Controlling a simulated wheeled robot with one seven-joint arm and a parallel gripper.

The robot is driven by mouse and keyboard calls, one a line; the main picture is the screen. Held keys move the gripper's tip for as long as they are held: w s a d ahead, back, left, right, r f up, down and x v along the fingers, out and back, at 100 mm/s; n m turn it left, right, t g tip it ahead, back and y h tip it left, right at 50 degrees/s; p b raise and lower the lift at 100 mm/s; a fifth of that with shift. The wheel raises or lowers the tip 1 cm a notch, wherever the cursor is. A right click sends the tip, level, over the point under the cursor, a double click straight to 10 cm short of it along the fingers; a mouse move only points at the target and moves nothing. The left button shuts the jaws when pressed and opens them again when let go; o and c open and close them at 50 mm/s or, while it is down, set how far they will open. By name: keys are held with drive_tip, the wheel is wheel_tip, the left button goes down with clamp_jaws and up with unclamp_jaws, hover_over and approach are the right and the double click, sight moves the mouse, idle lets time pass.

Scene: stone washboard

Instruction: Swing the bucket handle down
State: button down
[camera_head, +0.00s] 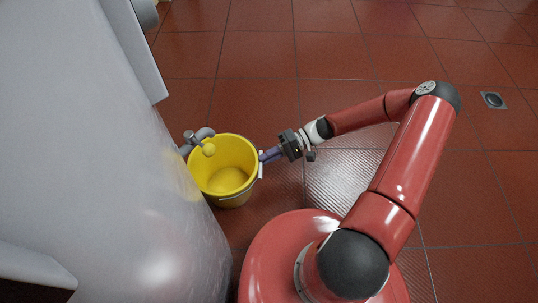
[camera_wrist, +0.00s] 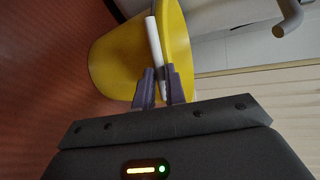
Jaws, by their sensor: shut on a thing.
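The yellow bucket (camera_head: 224,173) stands upright below a tap, close to the white stone washboard, and it also shows tilted in the wrist view (camera_wrist: 115,60). My gripper (camera_head: 264,156) reaches in from the right to the bucket's right rim. In the wrist view, my gripper (camera_wrist: 161,88) has its two dark fingers closed around the white grip of the bucket handle (camera_wrist: 154,42). In the head view, the handle's white grip (camera_head: 261,165) hangs at the outer right side of the bucket.
The white washboard (camera_head: 130,170) fills the left side. Red tiled floor (camera_head: 300,50) is open behind, with a drain (camera_head: 493,100) at the far right.

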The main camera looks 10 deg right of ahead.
drive_tip(key=shift+s+d+f, duration=0.1)
drive_tip(key=shift+f, duration=0.9)
drive_tip(key=c, duration=1.5)
unclamp_jaws()
drive_tip(key=shift+o, duration=0.2)
drive_tip(key=shift+r, duration=0.15)
